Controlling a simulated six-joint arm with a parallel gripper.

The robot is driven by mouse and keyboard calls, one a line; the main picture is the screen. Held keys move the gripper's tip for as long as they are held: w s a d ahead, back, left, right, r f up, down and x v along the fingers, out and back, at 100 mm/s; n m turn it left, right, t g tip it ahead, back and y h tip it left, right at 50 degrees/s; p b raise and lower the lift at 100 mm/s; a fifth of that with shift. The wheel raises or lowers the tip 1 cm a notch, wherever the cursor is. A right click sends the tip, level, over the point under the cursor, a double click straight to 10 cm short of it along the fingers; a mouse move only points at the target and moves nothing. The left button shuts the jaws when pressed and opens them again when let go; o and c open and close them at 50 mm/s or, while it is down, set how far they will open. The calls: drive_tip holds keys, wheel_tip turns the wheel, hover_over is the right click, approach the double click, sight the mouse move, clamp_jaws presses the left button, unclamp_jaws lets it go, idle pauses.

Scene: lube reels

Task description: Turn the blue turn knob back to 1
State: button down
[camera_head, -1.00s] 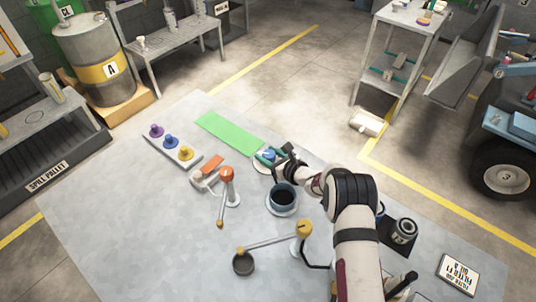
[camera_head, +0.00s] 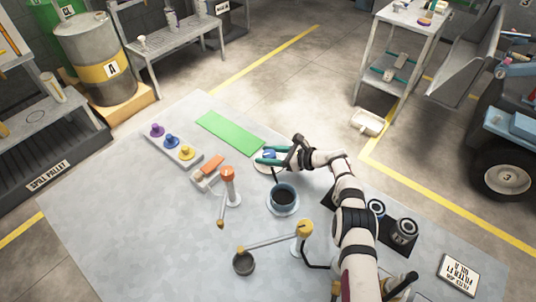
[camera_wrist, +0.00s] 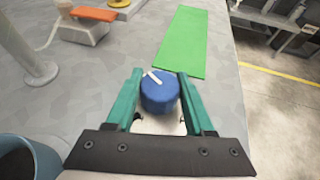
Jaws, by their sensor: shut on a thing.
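The blue turn knob (camera_wrist: 159,96) sits between the two teal fingers of my gripper (camera_wrist: 159,88) in the wrist view. It has a white pointer line on top, tilted toward the upper left in that view. In the head view the blue knob (camera_head: 269,154) shows on a pale round base (camera_head: 264,166) at the table's far edge. My gripper (camera_head: 270,156) reaches it from the right and is shut on it. The knob's number marks are not readable.
A blue cup (camera_head: 284,197) stands on a saucer close to my gripper. A green mat (camera_head: 230,133) lies behind and left.

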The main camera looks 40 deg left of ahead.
drive_tip(key=shift+d, duration=0.2)
idle(0.4)
drive_tip(key=shift+c, duration=1.4)
unclamp_jaws()
drive_tip(key=shift+g, duration=0.3)
drive_tip(key=v, duration=1.5)
drive_tip(key=shift+d+r, duration=0.3)
